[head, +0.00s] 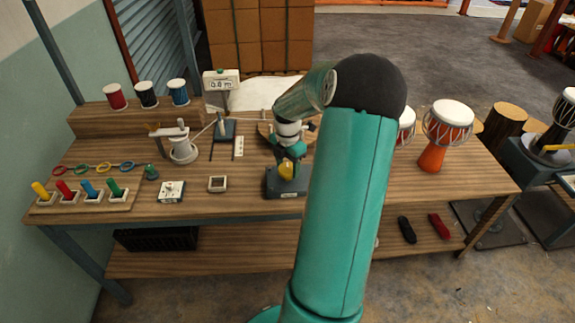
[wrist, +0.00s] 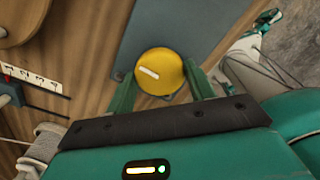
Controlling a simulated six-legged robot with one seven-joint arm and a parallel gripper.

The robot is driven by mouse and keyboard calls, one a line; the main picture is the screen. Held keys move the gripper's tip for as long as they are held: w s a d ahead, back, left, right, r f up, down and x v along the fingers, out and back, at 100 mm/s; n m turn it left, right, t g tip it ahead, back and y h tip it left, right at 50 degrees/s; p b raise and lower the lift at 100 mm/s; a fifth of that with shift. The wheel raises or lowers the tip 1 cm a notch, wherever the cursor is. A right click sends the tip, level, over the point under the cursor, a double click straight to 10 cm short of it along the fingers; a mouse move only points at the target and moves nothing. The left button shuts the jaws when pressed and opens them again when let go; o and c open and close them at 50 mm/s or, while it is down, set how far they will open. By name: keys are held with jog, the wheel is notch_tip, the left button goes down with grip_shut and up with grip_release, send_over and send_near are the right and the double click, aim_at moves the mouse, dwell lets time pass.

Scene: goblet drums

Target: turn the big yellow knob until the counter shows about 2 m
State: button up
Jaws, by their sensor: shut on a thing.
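The big yellow knob (head: 286,172) sits on a dark box (head: 284,189) at the front of the workbench. In the wrist view the knob (wrist: 160,84) is a round disc with a short white mark, tilted slightly. My gripper (wrist: 161,80) has one green finger on each side of the knob and is shut on it. In the head view my gripper (head: 288,157) comes down on the knob from above and hides part of it. The counter (head: 221,80) is a white display on a post behind, and it appears to read 0.0 m.
Several small drums (head: 147,94) stand on a raised shelf at the left. Coloured pegs in a board (head: 80,197) are at the front left. A white-topped orange goblet drum (head: 433,155) stands at the right. Rope and a white winder (head: 182,150) lie left of my gripper.

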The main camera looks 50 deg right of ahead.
jog(key=m, duration=1.5)
jog(key=shift+m, duration=0.3)
jog(key=m, duration=0.9)
jog(key=shift+m, duration=0.4)
jog(key=m, duration=0.4)
jog(key=shift+m, duration=0.3)
jog(key=m, duration=0.4)
jog(key=shift+m, duration=2.5)
